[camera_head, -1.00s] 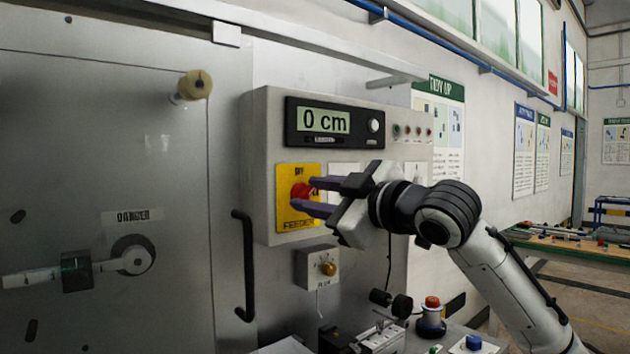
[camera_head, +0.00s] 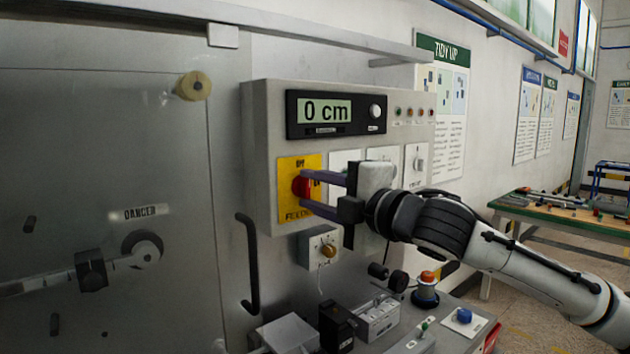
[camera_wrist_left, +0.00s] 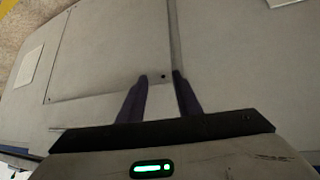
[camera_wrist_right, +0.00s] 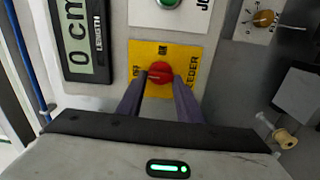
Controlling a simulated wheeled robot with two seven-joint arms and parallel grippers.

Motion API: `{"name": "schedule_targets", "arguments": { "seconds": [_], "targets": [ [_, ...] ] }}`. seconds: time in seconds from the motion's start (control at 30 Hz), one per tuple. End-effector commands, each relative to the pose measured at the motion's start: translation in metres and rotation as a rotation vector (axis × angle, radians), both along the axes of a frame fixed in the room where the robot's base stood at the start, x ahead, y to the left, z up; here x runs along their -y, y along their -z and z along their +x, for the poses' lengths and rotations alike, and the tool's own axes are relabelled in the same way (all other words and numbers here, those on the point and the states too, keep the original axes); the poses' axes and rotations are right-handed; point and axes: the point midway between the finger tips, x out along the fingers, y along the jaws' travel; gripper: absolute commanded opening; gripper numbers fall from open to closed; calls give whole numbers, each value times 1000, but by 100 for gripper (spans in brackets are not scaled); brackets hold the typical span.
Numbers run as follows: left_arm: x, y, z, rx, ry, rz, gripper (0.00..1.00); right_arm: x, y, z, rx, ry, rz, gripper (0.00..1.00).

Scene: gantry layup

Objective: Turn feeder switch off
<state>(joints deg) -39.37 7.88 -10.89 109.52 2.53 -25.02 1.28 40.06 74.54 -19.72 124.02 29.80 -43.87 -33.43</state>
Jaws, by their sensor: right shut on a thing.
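The feeder switch is a red round knob (camera_head: 301,187) on a yellow plate (camera_head: 287,212) with OFF at the top and FEEDER at the bottom. My right gripper (camera_head: 312,190) is shut on the red knob, one purple finger above it and one below. In the right wrist view the knob (camera_wrist_right: 159,73) sits between the fingertips, with OFF beside the left tip and ON above. I cannot clearly tell where the knob points. My left gripper (camera_wrist_left: 160,76) shows only in its wrist view, open and empty in front of a grey panel.
A display (camera_head: 325,112) reading 0 cm is above the switch. A small box with a yellowish knob (camera_head: 328,250) is just below my right gripper. A black handle (camera_head: 248,265) is to the left. Boxes and a red-topped button (camera_head: 427,277) stand on the bench below.

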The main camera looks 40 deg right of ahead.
Motion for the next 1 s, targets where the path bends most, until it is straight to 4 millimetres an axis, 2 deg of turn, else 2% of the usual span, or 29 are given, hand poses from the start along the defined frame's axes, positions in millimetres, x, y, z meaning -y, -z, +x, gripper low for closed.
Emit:
{"name": "schedule_targets", "arguments": {
  "seconds": [0.2,0.67,0.7,0.8,1.0],
  "targets": [
    [1,-6,-1,-2,1,0,31,-1,1,0,2,-1,-54,10],
    [1,-5,-1,-3,0,-2,31,-1,2,0,3,-1,-68,10],
    [1,-5,-1,-3,0,-2,31,-1,2,0,3,-1,-68,34],
    [1,-5,-1,-3,0,-2,31,-1,2,0,3,-1,-67,51],
    [1,-5,-1,-2,-1,-2,31,0,1,0,4,0,-66,52]
  ]
}}
